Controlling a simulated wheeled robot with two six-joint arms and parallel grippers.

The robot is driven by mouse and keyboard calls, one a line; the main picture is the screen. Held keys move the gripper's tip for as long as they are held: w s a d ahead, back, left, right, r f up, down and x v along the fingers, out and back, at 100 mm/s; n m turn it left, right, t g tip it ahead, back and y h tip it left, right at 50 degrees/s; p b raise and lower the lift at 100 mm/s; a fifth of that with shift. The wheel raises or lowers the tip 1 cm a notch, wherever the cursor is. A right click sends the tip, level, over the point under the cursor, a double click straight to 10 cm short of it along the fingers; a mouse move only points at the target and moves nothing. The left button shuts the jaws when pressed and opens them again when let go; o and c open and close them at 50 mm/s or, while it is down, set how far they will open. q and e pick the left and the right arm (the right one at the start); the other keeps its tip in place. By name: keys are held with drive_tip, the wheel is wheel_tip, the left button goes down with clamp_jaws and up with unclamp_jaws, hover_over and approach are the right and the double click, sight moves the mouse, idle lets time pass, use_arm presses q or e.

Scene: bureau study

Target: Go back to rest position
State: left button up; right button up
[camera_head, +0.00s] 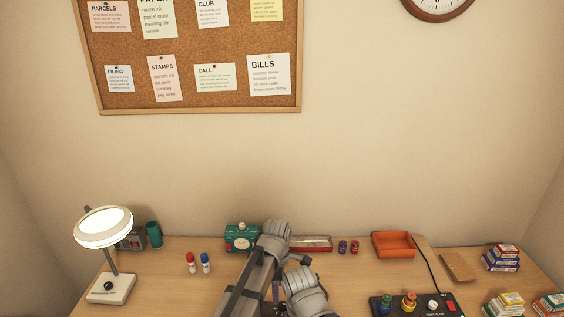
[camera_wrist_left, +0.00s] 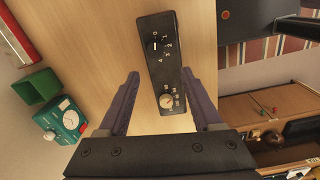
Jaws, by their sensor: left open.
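My left arm reaches in from the bottom middle of the head view, bent over the desk (camera_head: 190,270). My left gripper's wrist part (camera_head: 303,288) points down toward the lower edge there, and the fingers are hard to make out. In the left wrist view my left gripper (camera_wrist_left: 160,78) is open, its two dark fingers wide apart with nothing held. A black panel with dials and numbers (camera_wrist_left: 166,70) lies on the wood and shows between the fingers. I cannot tell its distance from the fingertips. My right gripper is not in view.
A lamp (camera_head: 110,287) stands at the left, beside red and blue bottles (camera_head: 198,263). A teal dial device (camera_head: 240,241), a red box (camera_head: 312,243) and an orange tray (camera_head: 394,245) line the back. A black button panel (camera_head: 445,303) and stacked boxes (camera_head: 501,260) are right.

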use_arm(q)
drive_tip(key=s+a+m, duration=1)
drive_tip(key=a+m, duration=0.6)
drive_tip(key=s+d+m+y, duration=0.1)
drive_tip(key=s+d+m, duration=0.3)
drive_tip(key=d, duration=0.7)
drive_tip(key=shift+s, duration=1.15)
drive_tip(key=shift+w+r, duration=0.1)
drive_tip(key=shift+r, duration=0.05)
